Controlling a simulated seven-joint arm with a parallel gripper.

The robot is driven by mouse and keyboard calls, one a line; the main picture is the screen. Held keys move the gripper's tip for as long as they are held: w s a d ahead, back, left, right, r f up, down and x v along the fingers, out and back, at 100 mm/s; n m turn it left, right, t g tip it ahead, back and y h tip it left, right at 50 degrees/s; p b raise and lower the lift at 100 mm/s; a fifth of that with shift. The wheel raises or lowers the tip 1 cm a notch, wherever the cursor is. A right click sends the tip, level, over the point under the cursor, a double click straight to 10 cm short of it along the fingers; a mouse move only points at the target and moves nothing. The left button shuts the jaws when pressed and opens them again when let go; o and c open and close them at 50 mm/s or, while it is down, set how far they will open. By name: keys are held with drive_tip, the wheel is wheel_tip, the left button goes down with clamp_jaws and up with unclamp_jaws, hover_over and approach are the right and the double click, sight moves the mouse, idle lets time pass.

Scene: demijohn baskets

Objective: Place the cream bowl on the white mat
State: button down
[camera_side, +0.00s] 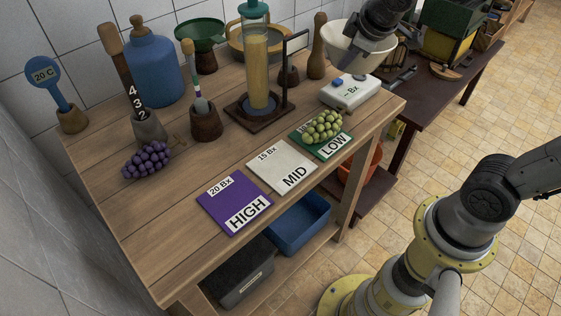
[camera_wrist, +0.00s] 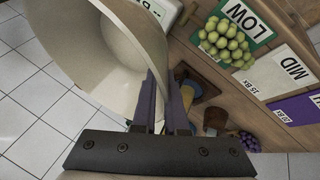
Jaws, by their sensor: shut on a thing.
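The cream bowl (camera_side: 350,48) is held in the air at the back right of the table, above the white scale. In the wrist view the bowl (camera_wrist: 85,45) fills the upper left, with its wall between the fingers. My gripper (camera_wrist: 165,98) is shut on the bowl's wall; in the side view the wrist hides the fingertips. The white mat (camera_side: 272,158), marked MID and 15 Bx, lies at the table's front edge between the purple and green mats. It is bare, and it also shows in the wrist view (camera_wrist: 262,84).
Green grapes (camera_side: 323,127) lie on the green LOW mat (camera_side: 336,148). The purple HIGH mat (camera_side: 222,208) is bare. A glass cylinder on a stand (camera_side: 258,75) rises behind the mats. The scale (camera_side: 350,92) is below the bowl. Purple grapes (camera_side: 147,160) lie at left.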

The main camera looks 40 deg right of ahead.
drive_tip(key=s+a+n+t+y, duration=0.15)
drive_tip(key=s+a+n, duration=0.35)
drive_tip(key=s+a, duration=1.2)
drive_tip(key=shift+g+y, duration=0.25)
drive_tip(key=shift+y, duration=0.2)
drive_tip(key=w+a+f, duration=0.2)
drive_tip(key=w+f, duration=0.1)
drive_tip(key=w, duration=0.1)
drive_tip(key=w+a+f, duration=0.3)
drive_tip(key=w, duration=0.1)
drive_tip(key=w+a+f, duration=0.2)
drive_tip(key=w+f, duration=0.1)
drive_tip(key=w, duration=0.1)
drive_tip(key=shift+w+a+f, duration=0.1)
drive_tip(key=shift+a+f, duration=0.05)
drive_tip(key=shift+a, duration=0.2)
drive_tip(key=shift+w+a+f, duration=0.15)
drive_tip(key=shift+w+f, duration=0.05)
drive_tip(key=shift+f, duration=0.85)
drive_tip(key=shift+w+a+f, duration=0.1)
drive_tip(key=shift+w+f, duration=0.05)
drive_tip(key=shift+f, duration=0.85)
drive_tip(key=shift+f, duration=0.1)
drive_tip(key=c, duration=1.4)
unclamp_jaws()
drive_tip(key=shift+s+d+f, duration=0.1)
drive_tip(key=shift+f, duration=0.1)
drive_tip(key=o, duration=0.4)
drive_tip(key=shift+o, duration=0.2)
